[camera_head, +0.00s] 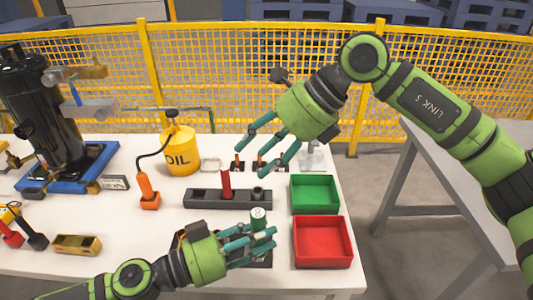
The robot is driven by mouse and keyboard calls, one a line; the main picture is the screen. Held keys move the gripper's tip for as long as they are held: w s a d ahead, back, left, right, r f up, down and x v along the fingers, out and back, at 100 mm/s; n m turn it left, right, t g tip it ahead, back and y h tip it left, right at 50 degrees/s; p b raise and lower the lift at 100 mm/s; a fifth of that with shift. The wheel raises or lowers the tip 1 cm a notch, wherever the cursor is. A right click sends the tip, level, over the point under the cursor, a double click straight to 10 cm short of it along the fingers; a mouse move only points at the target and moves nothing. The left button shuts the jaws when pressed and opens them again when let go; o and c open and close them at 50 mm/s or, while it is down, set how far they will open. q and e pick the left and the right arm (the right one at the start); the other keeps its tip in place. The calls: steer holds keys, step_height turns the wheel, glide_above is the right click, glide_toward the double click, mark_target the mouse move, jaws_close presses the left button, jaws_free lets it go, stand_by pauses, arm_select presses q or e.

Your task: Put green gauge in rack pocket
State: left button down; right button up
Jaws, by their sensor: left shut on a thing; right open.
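The green gauge (258,214) is a small upright cylinder with a pale top, at the front middle of the table. My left gripper (266,235) is shut on it, and the fingers hide its lower part. The rack (205,198) is a long dark block just behind the gauge. A red gauge (226,183) stands upright in the rack, and a dark round pocket or collar (258,192) shows to its right. My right gripper (264,155) is open and empty above the back of the table, behind the rack.
A green bin (315,208) and a red bin (347,242) stand right of the rack. Small dark holders with orange pegs (238,161) sit under my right gripper. A black compressor (46,110) stands far left.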

mark_target(257, 213)
arm_select(q)
steer(key=shift+s+r, duration=0.1)
arm_select(e)
steer(key=s+r+n+h, duration=0.2)
steer(key=s+r+h, duration=0.2)
steer(key=s+h, duration=0.3)
steer(key=shift+y, duration=0.3)
steer(key=f, duration=1.1)
steer(key=shift+a+f, duration=0.1)
steer(key=shift+a, duration=0.3)
jaws_close()
arm_select(q)
steer(key=c, duration=0.7)
jaws_free()
steer(key=shift+c, duration=0.2)
steer(key=shift+r, duration=0.1)
